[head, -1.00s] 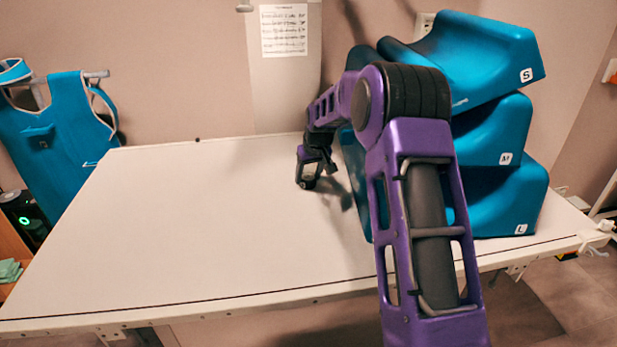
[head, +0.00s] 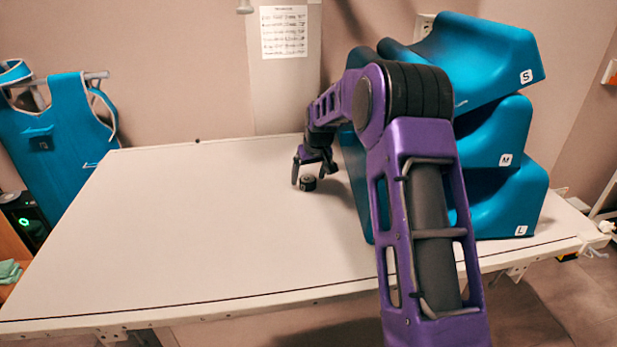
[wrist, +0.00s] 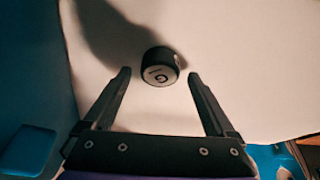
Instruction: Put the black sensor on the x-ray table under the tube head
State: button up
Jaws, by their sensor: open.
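The black sensor (head: 308,184) is a small round puck standing on the white x-ray table (head: 170,230), near its back edge. My gripper (head: 312,172) is just above the sensor, open and empty. In the wrist view the sensor (wrist: 160,66) shows a pale round face with a dark mark and lies beyond and between the two spread fingertips (wrist: 158,74), touching neither. The tube head is mostly out of view; only a small grey piece shows at the top edge of the head view, and I cannot tell whether it belongs to it.
A stack of blue positioning blocks marked S, M and L (head: 500,160) stands on the table's right, close beside my arm. A blue apron (head: 60,140) hangs at the left. The table's left and middle are clear.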

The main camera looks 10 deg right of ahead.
jog(key=v, duration=1.1)
jog(key=shift+r+p, duration=0.15)
jog(key=shift+p, duration=0.25)
jog(key=shift+s, duration=0.1)
